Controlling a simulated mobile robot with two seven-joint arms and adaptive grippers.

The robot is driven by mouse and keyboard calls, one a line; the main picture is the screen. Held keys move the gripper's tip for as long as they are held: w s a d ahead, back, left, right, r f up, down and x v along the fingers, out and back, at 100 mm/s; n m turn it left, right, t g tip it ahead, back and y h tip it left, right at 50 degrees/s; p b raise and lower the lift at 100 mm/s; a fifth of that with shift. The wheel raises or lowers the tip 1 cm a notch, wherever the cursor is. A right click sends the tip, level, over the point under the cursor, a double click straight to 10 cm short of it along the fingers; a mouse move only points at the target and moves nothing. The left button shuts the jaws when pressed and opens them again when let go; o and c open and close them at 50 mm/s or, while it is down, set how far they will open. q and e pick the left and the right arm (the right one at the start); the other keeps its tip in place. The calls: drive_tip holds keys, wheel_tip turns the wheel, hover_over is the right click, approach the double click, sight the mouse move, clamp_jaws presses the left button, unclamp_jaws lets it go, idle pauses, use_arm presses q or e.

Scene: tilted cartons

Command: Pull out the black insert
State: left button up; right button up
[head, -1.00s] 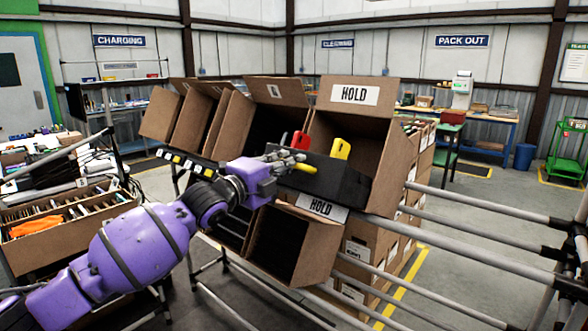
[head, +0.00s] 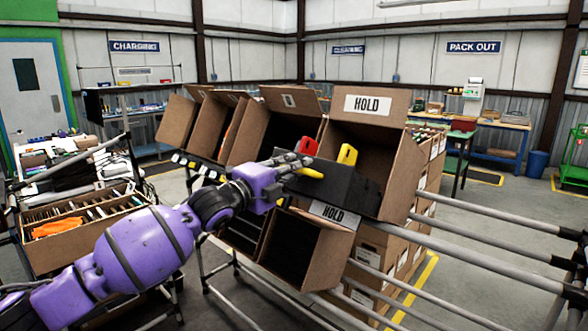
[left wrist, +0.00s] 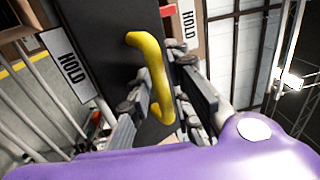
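The black insert (head: 343,190) sits in the mouth of the upper right tilted carton (head: 402,178) marked HOLD, with its front part sticking out. A yellow handle (head: 311,173) is on its front face. My left gripper (head: 296,166) is at this handle. In the left wrist view, the black insert (left wrist: 108,50) fills the upper middle, and the yellow handle (left wrist: 150,62) runs down between the fingers of my left gripper (left wrist: 165,92). The fingers lie close on both sides of the handle and look shut on it. My right gripper is not in view.
A red item (head: 306,146) and a yellow item (head: 347,155) stick up behind the insert's front. More tilted cartons stand to the left, and an open carton (head: 312,250) is below. Metal rails (head: 480,258) run to the right.

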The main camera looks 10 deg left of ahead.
use_arm(q)
drive_tip(key=v, duration=1.2)
